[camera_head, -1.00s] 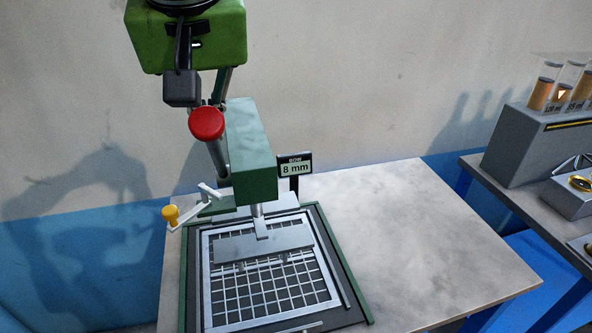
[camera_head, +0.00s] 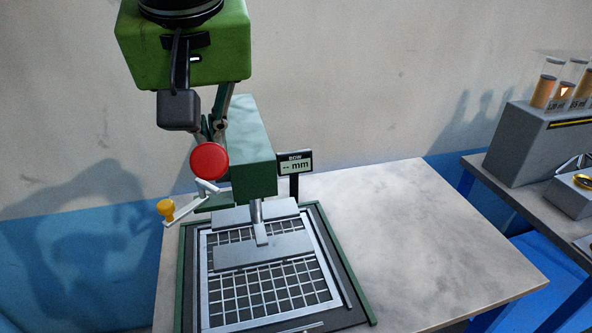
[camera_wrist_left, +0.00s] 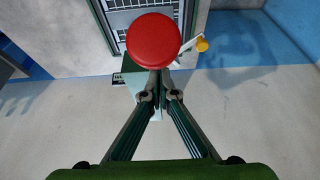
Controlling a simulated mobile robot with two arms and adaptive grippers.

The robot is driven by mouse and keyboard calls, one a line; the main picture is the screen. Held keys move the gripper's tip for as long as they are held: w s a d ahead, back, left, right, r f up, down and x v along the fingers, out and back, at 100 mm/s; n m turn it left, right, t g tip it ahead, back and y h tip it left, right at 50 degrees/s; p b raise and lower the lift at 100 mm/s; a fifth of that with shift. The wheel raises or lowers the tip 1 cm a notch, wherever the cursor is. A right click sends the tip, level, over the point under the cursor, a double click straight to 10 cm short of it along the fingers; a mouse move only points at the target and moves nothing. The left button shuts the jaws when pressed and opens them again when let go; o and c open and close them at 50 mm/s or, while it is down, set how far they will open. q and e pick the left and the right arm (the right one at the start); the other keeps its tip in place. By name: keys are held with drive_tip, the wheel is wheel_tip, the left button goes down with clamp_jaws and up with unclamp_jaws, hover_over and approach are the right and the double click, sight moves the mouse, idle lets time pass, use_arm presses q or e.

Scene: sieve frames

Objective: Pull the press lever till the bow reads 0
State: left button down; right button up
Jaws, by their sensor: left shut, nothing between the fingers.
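The press lever's red ball knob (camera_head: 209,161) is in front of the green press head (camera_head: 250,150) in the head view; its rod is hidden behind it. The knob also shows in the left wrist view (camera_wrist_left: 153,41). My left gripper (camera_head: 217,130) comes down from above, fingers shut with nothing between them. Its fingertips (camera_wrist_left: 160,84) are right by the knob; I cannot tell whether they touch it. The bow display (camera_head: 295,164) reads "-- mm". A metal press bar (camera_head: 265,247) lies over the gridded sieve frame (camera_head: 285,290). My right gripper is not in view.
A yellow-knobbed clamp handle (camera_head: 166,208) sticks out left of the press head. The table (camera_head: 430,240) is clear to the right of the press. A side bench at right holds a grey box (camera_head: 535,145) with tubes.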

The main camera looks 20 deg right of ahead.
use_arm(q)
drive_tip(key=shift+s+f, duration=0.2)
drive_tip(key=shift+s, duration=0.05)
drive_tip(key=shift+s+f+b, duration=0.6)
drive_tip(key=shift+f+b, duration=0.2)
drive_tip(key=shift+f, duration=0.05)
drive_tip(key=shift+s+f, duration=0.1)
drive_tip(key=shift+s, duration=0.1)
